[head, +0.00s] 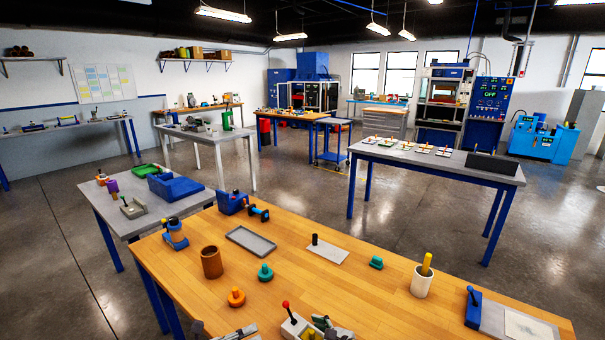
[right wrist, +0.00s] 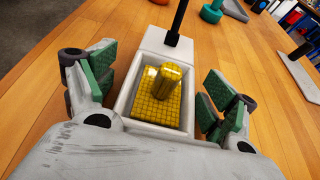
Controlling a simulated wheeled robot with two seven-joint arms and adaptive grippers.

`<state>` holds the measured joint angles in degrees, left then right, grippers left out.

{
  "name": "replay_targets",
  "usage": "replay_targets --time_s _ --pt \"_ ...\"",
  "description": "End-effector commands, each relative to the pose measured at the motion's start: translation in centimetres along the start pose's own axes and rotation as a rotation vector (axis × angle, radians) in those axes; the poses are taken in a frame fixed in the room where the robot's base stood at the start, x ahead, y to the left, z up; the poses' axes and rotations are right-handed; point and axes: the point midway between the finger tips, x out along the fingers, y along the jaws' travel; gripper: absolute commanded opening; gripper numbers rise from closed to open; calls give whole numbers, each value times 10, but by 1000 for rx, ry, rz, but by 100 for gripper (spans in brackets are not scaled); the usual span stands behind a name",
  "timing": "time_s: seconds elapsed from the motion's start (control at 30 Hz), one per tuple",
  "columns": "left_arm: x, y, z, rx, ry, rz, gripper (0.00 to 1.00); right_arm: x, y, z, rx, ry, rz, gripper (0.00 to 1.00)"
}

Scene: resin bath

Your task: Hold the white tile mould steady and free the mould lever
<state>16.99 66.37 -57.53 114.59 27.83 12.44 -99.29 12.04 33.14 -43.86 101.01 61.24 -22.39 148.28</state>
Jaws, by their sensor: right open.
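The white tile mould (head: 290,325) stands on the wooden table at the bottom edge of the head view, partly cut off. Its lever (head: 287,308) stands up with a red knob. In the right wrist view the mould (right wrist: 152,44) is an open box holding a yellow gridded block with a knob (right wrist: 160,100); the lever (right wrist: 177,22) shows as a dark rod behind it. My right gripper (right wrist: 160,84) is open, its green pads on either side of the mould; contact is unclear. My left gripper (head: 238,333) is at the bottom edge, left of the mould, mostly cut off.
Orange (head: 236,297) and teal (head: 265,272) knobbed pieces and a brown cup (head: 211,262) stand left of and behind the mould. A grey tray (head: 251,241) lies farther back.

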Motion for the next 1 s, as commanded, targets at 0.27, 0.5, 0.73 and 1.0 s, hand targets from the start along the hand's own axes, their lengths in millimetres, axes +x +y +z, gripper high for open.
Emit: replay_targets --time_s 0.27,0.5,0.73,1.0 --pt "0 0 0 0 0 0 0 -7 -1 2 -1 -3 -1 85" --pt "0 0 0 0 0 0 0 -27 -1 1 0 -2 -1 85" --pt "0 0 0 0 0 0 0 -53 0 0 0 0 0 85" --pt "0 0 0 0 0 0 0 -82 0 -1 0 1 0 85"
